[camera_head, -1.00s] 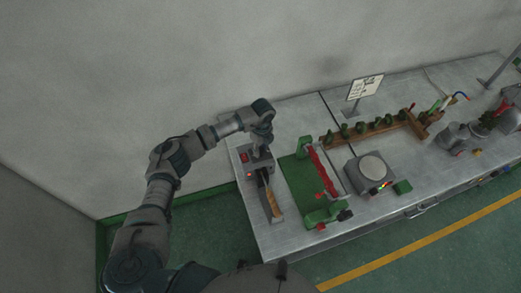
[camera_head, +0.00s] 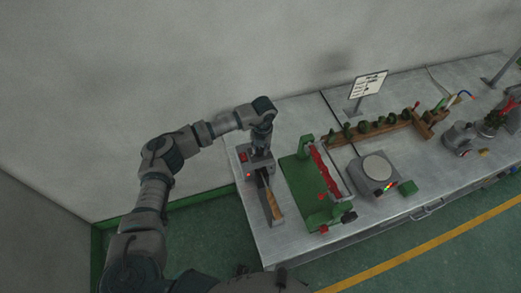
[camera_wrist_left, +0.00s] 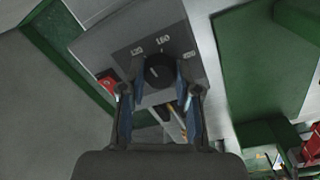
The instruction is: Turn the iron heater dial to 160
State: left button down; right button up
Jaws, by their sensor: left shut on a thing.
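The iron heater (camera_head: 252,171) is a grey box at the left end of the bench, with a red switch (camera_head: 243,157). In the left wrist view its face (camera_wrist_left: 110,38) carries a black round dial (camera_wrist_left: 158,68), with the marks 120, 160 (camera_wrist_left: 162,41) and 200 around its top. My left gripper (camera_wrist_left: 158,88) is shut on the dial, one finger on each side. A small light line shows on the dial, but I cannot tell exactly which mark it points to. In the head view my left gripper (camera_head: 260,149) is over the heater and hides the dial. My right gripper is not in view.
A wooden-handled iron (camera_head: 272,203) lies in front of the heater. A green and red clamp device (camera_head: 302,180) stands just to the right, then a round-plated grey unit (camera_head: 374,168). A sign (camera_head: 368,86) and a wooden rack (camera_head: 395,128) stand behind.

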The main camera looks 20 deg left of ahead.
aim_at(262, 150)
pick_arm(q)
jog(key=m+b, duration=0.1)
jog(key=m, duration=0.1)
jog(key=shift+w+m, duration=0.1)
jog(key=shift+m, duration=0.3)
jog(key=shift+m+b, duration=0.55)
jog(key=shift+m, duration=0.55)
jog(key=shift+r+m+b, duration=0.15)
jog(key=shift+m+b, duration=0.2)
jog(key=shift+m, duration=0.75)
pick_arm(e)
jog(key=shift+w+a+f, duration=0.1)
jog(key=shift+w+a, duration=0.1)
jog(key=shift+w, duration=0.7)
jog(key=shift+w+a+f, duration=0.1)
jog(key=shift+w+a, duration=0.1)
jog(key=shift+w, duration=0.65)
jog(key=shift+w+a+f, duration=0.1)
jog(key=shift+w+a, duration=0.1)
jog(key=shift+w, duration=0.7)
pick_arm(q)
jog(key=c, duration=1)
grip_release()
jog(key=shift+o, duration=0.9)
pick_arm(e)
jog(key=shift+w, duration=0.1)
pick_arm(q)
notch_tip(262, 150, up, 12)
jog(key=shift+d+f, duration=0.2)
jog(key=shift+d, duration=0.05)
